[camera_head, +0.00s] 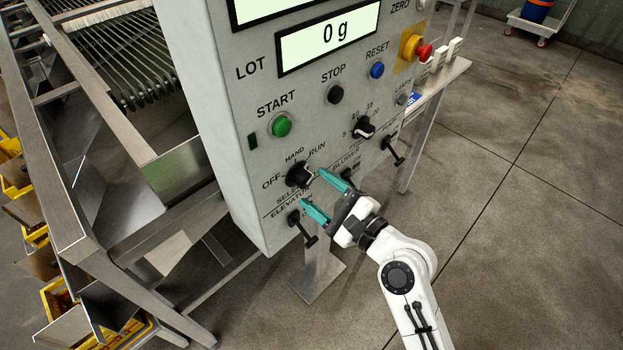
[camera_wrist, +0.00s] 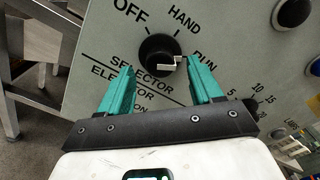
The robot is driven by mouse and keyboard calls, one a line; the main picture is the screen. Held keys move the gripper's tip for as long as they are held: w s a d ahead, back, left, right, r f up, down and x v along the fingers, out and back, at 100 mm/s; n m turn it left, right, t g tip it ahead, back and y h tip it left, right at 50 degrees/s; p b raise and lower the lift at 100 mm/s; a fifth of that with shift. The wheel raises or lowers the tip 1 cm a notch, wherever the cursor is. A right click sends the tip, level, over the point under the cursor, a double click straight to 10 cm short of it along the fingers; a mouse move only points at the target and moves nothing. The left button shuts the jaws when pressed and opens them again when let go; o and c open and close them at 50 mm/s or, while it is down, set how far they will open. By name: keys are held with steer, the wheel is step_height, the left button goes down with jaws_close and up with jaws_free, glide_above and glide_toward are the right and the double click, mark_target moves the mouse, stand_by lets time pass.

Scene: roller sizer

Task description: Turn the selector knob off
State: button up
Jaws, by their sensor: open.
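The black selector knob (camera_head: 298,174) sits on the grey control panel, with OFF, HAND and RUN printed around it. In the wrist view the knob (camera_wrist: 157,52) shows a pale pointer on its right side, towards the RUN label. My gripper (camera_head: 313,188) is open, with its teal fingers just in front of the panel, below and right of the knob. In the wrist view my gripper (camera_wrist: 160,66) has one finger on each side of the knob, with the knob between and just beyond the tips. No contact is clear.
A black dial (camera_head: 363,128) numbered 5 to 30 is up and right of the knob. A green START button (camera_head: 281,126) is above it. T-handled black switches (camera_head: 303,228) stick out below and at right. A red emergency button (camera_head: 423,51) is at upper right.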

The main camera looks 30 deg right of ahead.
mark_target(302, 178)
steer(key=shift+x, duration=1.45)
steer(key=c, duration=1.1)
